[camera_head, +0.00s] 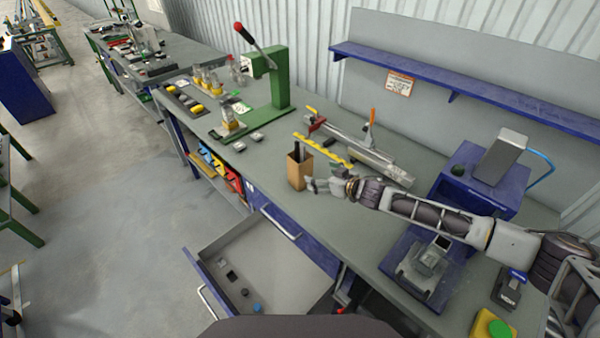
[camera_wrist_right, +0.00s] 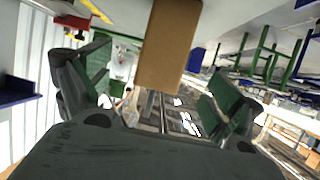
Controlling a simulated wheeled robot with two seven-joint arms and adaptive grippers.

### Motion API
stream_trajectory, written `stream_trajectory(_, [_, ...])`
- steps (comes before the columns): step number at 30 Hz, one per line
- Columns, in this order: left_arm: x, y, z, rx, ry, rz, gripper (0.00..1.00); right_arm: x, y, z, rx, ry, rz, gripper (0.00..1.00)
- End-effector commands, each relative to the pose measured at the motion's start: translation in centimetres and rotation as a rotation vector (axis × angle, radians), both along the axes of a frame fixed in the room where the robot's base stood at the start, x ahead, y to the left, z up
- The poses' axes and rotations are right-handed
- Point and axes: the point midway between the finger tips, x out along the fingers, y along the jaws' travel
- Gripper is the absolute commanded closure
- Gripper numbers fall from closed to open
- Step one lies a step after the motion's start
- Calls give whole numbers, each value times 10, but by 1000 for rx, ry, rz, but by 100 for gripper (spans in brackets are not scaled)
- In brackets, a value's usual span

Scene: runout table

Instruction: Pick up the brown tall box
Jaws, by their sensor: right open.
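The brown tall box (camera_head: 299,172) stands upright on the grey workbench, near its front edge, with dark items showing at its top. My right gripper (camera_head: 312,187) is just to the right of the box, reaching in from the right. In the right wrist view the box (camera_wrist_right: 170,45) shows ahead, and the fingers of the right gripper (camera_wrist_right: 155,95) are spread apart with nothing held. I cannot tell whether a finger touches the box. My left gripper is not in view.
A yellow strip (camera_head: 323,150) and a metal clamp tool (camera_head: 350,145) lie behind the box. A green lever press (camera_head: 275,80) stands to the left. An open drawer (camera_head: 265,265) juts out below the bench front. A grey vise-like device (camera_head: 430,262) sits on the right.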

Motion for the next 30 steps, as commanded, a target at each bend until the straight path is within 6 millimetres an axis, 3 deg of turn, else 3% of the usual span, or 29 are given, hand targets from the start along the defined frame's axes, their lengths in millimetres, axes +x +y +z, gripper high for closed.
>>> stream_trajectory(30, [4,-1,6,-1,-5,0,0,49,41,-26,0,0,1,8])
